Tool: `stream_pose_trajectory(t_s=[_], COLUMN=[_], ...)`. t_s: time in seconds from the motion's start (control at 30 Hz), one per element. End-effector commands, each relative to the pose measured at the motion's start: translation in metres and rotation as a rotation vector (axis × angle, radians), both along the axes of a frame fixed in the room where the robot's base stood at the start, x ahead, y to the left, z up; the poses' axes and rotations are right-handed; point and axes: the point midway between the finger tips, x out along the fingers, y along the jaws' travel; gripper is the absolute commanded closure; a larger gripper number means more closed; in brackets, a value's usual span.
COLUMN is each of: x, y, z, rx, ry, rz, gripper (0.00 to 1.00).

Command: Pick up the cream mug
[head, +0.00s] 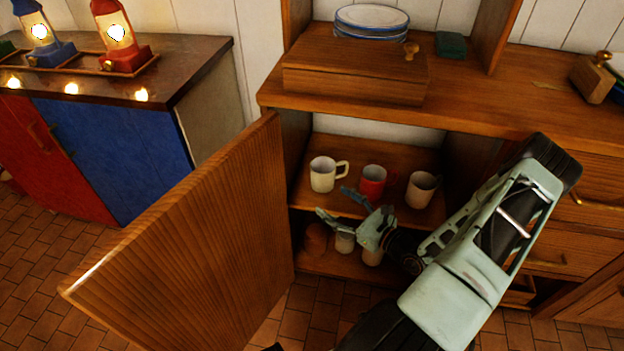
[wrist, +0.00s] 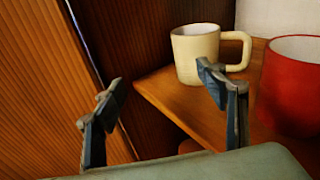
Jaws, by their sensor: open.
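The cream mug (head: 322,177) stands upright at the left of the cabinet's upper shelf, its handle pointing right. In the wrist view, the cream mug (wrist: 194,56) is ahead, right of centre, near the shelf's edge. My gripper (head: 335,203) is open and empty in front of the shelf, a little below and right of the mug. In the wrist view, my gripper (wrist: 160,84) has its right finger overlapping the mug's lower right side and handle base; its left finger is left of the mug, before the cabinet's side. I cannot tell whether the right finger touches the mug.
A red mug (head: 372,182) stands just right of the cream mug, and a pale pinkish mug (head: 421,189) farther right. Several cups stand on the lower shelf, including a brown one (head: 315,239). The open wooden door (head: 195,235) bounds the left; the countertop (head: 480,105) overhangs above.

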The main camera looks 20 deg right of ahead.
Motion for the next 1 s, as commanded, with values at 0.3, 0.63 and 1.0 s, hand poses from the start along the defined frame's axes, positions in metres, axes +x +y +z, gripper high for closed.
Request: stream_pose_trajectory(t_s=[0.3,0.63,1.0], x=[0.014,0.059,0.098], y=[-0.043,-0.035,-0.027], z=[-0.007,-0.01,-0.013], rx=[0.1,0.098,0.097], ry=[-0.027,-0.028,-0.028], rz=[-0.217,-0.216,-0.214], gripper=[0.34,0.34,0.34])
